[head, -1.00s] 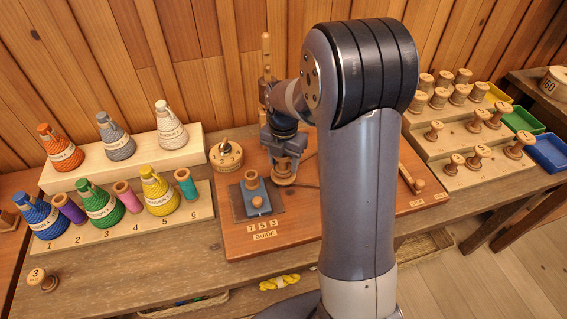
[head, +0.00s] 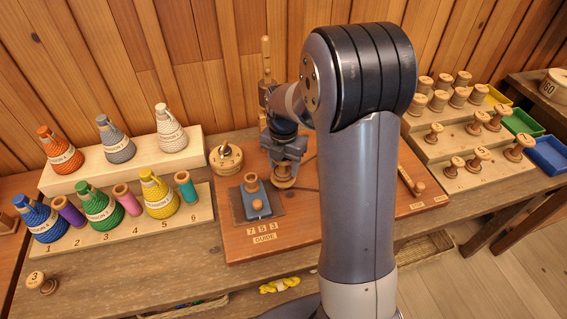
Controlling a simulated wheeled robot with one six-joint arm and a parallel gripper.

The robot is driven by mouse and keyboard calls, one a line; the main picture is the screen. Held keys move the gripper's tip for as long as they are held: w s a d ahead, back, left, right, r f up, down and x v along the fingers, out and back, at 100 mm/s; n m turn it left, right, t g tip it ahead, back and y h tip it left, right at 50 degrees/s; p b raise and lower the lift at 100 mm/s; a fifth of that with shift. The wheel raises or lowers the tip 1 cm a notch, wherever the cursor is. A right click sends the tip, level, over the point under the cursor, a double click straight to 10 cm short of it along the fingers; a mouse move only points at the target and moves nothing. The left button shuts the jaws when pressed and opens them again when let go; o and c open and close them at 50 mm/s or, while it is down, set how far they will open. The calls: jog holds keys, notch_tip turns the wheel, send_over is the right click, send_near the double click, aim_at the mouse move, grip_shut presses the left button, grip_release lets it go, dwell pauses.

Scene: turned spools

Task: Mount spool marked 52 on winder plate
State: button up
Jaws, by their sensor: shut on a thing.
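My gripper (head: 289,158) points down over the back middle of the reddish-brown winder board (head: 290,232). It is shut on a wooden spool (head: 284,184), whose round lower rim shows beneath the fingers. No number can be read on this spool. The winder plate cannot be made out under the spool, and whether the spool touches anything below is unclear. My arm hides much of the board's right half.
A blue guide block with a wooden knob (head: 256,198) stands left of the gripper, by a round wooden pot (head: 226,157). Cones and coloured spools fill the left racks (head: 140,233). Several wooden spools stand on the right stepped rack (head: 450,140). A small spool (head: 43,284) sits front left.

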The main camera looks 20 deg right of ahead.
jog(key=shift+f+b, duration=0.4)
jog(key=shift+f, duration=0.25)
dwell(0.4)
jog(key=o, duration=0.7)
jog(key=shift+r, duration=0.15)
jog(key=shift+r+p, duration=4.3)
jog(key=shift+r, duration=1.15)
jog(key=shift+f, duration=0.2)
notch_tip(320, 180, down, 9)
jog(key=b, duration=0.7)
